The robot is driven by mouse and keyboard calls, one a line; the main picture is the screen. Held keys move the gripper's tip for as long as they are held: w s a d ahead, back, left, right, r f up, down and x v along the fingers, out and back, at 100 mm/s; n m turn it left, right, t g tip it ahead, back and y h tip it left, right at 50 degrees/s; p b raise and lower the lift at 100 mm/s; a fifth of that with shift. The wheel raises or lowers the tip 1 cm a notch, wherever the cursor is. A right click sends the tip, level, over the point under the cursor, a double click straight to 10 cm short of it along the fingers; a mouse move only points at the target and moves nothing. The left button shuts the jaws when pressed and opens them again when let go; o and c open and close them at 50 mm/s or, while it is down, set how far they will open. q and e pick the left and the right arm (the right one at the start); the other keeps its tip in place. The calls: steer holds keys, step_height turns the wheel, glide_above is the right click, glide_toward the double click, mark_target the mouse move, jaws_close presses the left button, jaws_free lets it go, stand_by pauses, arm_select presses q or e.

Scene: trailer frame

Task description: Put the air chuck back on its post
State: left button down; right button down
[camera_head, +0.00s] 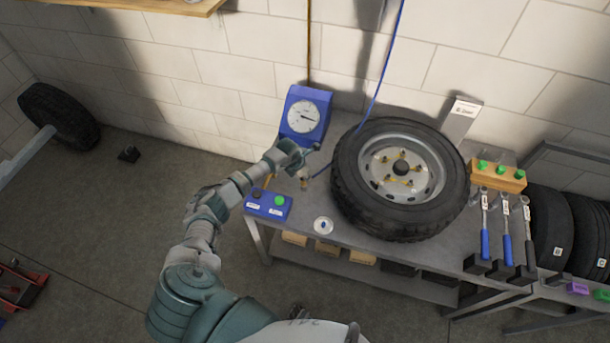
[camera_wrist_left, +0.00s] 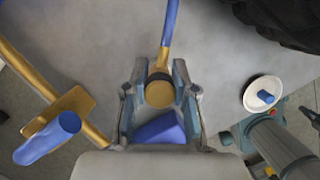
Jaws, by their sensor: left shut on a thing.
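My left gripper (camera_head: 306,161) is shut on the air chuck (camera_head: 304,184), over the bench's left end. In the left wrist view, the brass end of the chuck (camera_wrist_left: 160,92) sits between its two fingers (camera_wrist_left: 160,105), with a blue stem or hose running up. A white round disc (camera_head: 323,225) with a blue peg lies on the bench; it also shows in the left wrist view (camera_wrist_left: 254,86). In that view a brass bracket (camera_wrist_left: 75,103) with a blue cylinder (camera_wrist_left: 48,137) stands left. I cannot tell for certain which is the post.
A blue gauge (camera_head: 303,114) stands behind the gripper. A blue two-button box (camera_head: 268,204) is at the bench's left edge. A large tyre (camera_head: 345,190) lies on the bench to the right, near the blue hose (camera_head: 383,62). Wrenches (camera_head: 507,246) hang farther right.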

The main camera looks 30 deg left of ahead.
arm_select(q)
steer(key=shift+c, duration=1.8)
jaws_free()
step_height(320, 180, up, 8)
steer(key=p, duration=0.6)
steer(key=shift+f, duration=0.1)
